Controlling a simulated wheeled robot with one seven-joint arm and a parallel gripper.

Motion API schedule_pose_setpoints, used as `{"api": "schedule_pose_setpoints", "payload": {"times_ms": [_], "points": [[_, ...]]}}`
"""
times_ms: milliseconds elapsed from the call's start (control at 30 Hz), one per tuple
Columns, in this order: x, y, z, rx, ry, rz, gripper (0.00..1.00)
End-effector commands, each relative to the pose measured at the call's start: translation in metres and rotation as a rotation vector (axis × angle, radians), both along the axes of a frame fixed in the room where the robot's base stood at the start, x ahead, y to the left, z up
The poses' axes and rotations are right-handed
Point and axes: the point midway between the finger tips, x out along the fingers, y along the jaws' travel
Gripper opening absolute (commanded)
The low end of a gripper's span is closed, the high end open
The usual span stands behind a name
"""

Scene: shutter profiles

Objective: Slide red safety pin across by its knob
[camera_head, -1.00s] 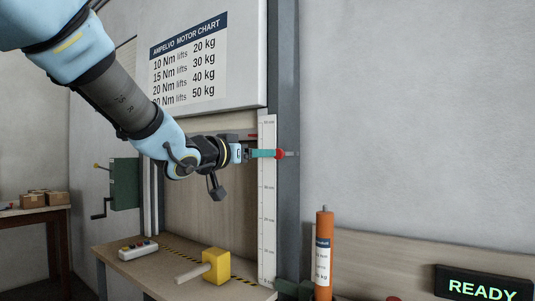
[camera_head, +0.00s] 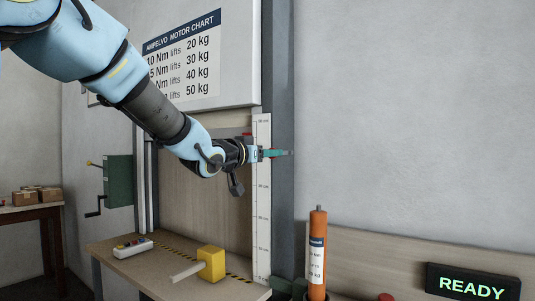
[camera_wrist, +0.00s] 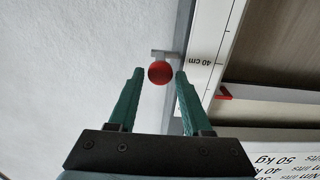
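The safety pin's round red knob (camera_wrist: 160,72) sits between the tips of my gripper's two green fingers in the wrist view. A short grey piece (camera_wrist: 165,54) shows just beyond it. My gripper (camera_wrist: 158,75) is open, with a clear gap on the left of the knob and a much smaller one on the right. In the head view my gripper (camera_head: 279,153) is at the grey upright post beside the white scale, and its fingers hide most of the knob.
The white scale (camera_head: 261,210) runs down beside the grey post (camera_head: 281,80). Below stand an orange cylinder (camera_head: 317,225), a yellow block with a handle (camera_head: 211,264) and a lit READY sign (camera_head: 472,286). The right wall area is clear.

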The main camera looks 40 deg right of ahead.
Motion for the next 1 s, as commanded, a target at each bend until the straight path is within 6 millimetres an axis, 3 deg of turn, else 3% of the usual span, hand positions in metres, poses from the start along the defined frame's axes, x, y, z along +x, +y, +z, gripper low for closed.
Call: {"api": "schedule_pose_setpoints", "payload": {"times_ms": [67, 400, 1000], "points": [[0.0, 0.0001, 0.0001, 0.0, 0.0, 0.0, 0.39], [-0.0001, 0.0002, 0.0001, 0.0, 0.0, 0.0, 0.01], [-0.0001, 0.0002, 0.0002, 0.0, 0.0, 0.0, 0.0]]}}
